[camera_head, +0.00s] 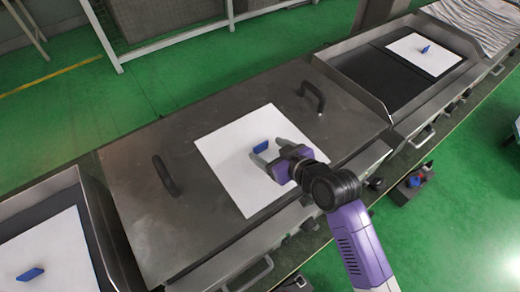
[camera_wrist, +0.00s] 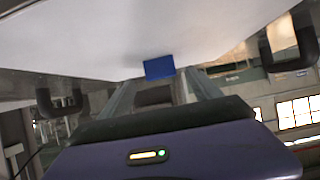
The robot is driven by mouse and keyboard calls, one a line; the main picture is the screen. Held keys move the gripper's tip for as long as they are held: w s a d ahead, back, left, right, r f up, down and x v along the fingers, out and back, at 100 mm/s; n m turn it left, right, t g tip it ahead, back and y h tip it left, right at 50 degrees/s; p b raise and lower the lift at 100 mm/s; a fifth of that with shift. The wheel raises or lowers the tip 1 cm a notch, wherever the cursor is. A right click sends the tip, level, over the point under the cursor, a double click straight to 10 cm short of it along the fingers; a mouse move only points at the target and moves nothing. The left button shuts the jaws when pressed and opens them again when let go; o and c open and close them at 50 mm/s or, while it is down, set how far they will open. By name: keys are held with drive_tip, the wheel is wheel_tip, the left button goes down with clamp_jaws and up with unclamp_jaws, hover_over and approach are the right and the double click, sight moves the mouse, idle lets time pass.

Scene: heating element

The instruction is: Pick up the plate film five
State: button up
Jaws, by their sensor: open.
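A white square plate film (camera_head: 232,150) with a small blue block handle (camera_head: 260,146) lies on the middle metal lid. No number shows on it, so I cannot tell from a label that it is film five. My gripper (camera_head: 266,150) is open over this white sheet, its fingers pointing at the blue handle. The handle appears at or just beyond the fingertips; I cannot tell whether it touches them. In the wrist view, the blue handle (camera_wrist: 158,68) shows between the two fingers (camera_wrist: 167,82), against the white sheet (camera_wrist: 110,35).
Similar white sheets with blue handles lie in the trays at lower left (camera_head: 50,255) and upper right (camera_head: 424,53). Two dark upright lid handles (camera_head: 165,176) (camera_head: 312,96) stand on either side of the middle sheet.

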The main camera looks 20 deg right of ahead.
sight(261, 146)
drive_tip(key=shift+p+x, duration=0.4)
drive_tip(key=shift+x, duration=1.8)
drive_tip(key=shift+r, duration=0.15)
drive_tip(key=c, duration=1.5)
